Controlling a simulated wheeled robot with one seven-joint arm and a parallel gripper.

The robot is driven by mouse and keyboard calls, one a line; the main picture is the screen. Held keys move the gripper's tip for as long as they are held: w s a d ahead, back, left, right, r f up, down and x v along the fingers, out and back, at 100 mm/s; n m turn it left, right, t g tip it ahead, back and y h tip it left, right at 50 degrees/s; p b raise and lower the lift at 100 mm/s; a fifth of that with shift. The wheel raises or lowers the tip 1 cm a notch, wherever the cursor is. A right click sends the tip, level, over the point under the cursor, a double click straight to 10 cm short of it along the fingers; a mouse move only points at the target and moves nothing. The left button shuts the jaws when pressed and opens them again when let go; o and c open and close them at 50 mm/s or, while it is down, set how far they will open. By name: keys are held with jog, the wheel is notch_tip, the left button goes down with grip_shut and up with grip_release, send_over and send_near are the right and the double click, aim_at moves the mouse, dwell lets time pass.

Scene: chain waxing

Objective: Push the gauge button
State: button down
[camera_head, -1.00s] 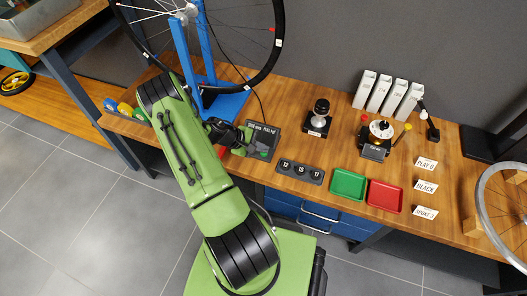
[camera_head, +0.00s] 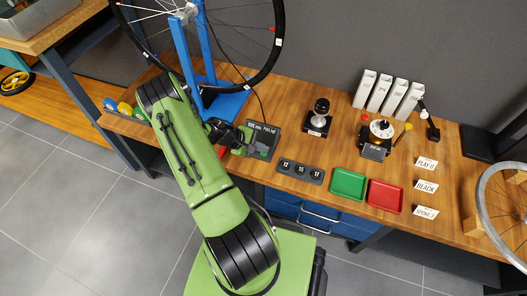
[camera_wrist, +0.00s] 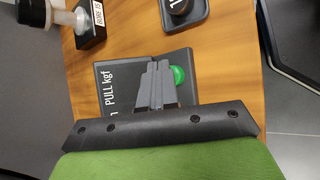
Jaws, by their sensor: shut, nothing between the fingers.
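The gauge is a flat black box with white lettering that includes "PULL kgf". It lies on the wooden bench in the head view (camera_head: 266,136) and fills the middle of the wrist view (camera_wrist: 115,75). Its round green button (camera_wrist: 180,75) shows just right of my fingertips in the wrist view. My gripper (camera_wrist: 158,66) is shut and empty, with its grey fingers over the gauge face beside the button. The fingers overlap the button's left edge in the picture; I cannot tell whether they touch it. In the head view my gripper (camera_head: 243,138) is at the gauge's left side.
A blue wheel stand (camera_head: 222,105) rises behind my arm. A dark block with numbered dials (camera_head: 301,171) lies right of the gauge, followed by a green tray (camera_head: 348,184) and a red tray (camera_head: 385,196). A black-handled stamp-like tool (camera_head: 319,118) stands behind them.

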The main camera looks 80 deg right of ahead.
jog(key=shift+f, duration=0.3)
jog(key=shift+r, duration=0.4)
notch_tip(320, 180, up, 6)
jog(key=p, duration=0.5)
jog(key=shift+r, duration=0.15)
jog(key=shift+w, duration=0.1)
dwell(0.3)
